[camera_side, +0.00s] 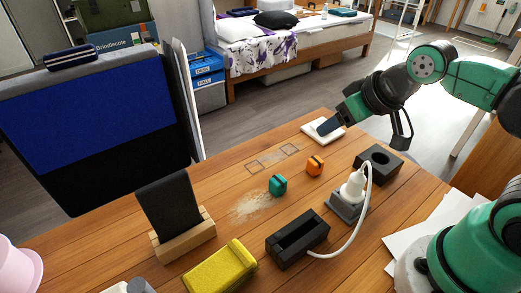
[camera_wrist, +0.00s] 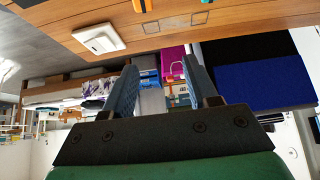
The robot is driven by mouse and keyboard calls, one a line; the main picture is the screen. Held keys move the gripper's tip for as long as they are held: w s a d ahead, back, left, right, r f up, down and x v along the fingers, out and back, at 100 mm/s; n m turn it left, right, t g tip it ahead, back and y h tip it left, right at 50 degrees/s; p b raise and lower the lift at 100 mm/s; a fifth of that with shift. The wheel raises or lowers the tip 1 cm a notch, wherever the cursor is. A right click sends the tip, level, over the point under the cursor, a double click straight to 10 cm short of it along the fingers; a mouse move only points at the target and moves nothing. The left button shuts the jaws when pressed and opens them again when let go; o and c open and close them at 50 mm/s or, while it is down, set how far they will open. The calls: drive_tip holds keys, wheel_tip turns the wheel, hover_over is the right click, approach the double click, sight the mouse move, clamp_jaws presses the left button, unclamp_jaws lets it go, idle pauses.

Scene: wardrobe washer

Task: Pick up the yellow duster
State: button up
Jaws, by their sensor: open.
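The yellow duster (camera_side: 222,268) is a thick, textured yellow block lying on the wooden table near the bottom of the side view. It is left of the black slotted holder. The wrist view does not show it. My gripper (camera_side: 327,127) is at the far side of the table, above or near the white plate, well away from the duster. In the wrist view my gripper (camera_wrist: 161,72) has its two fingers spread apart with nothing between them.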

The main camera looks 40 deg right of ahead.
idle(0.3)
drive_tip(key=o, duration=0.7)
drive_tip(key=shift+a, duration=0.1)
drive_tip(key=n+g+y, duration=0.4)
drive_tip(key=n+g, duration=0.3)
drive_tip(key=n, duration=1.2)
hover_over(220, 268)
drive_tip(key=d, duration=0.2)
drive_tip(key=f, duration=0.7)
drive_tip(key=shift+w+d, duration=0.2)
drive_tip(key=shift+w, duration=0.05)
drive_tip(key=shift+s+a+f+g+y, duration=0.2)
drive_tip(key=shift+a+f+g+y, duration=0.15)
drive_tip(key=shift+f, duration=0.1)
drive_tip(key=shift+x, duration=2.45)
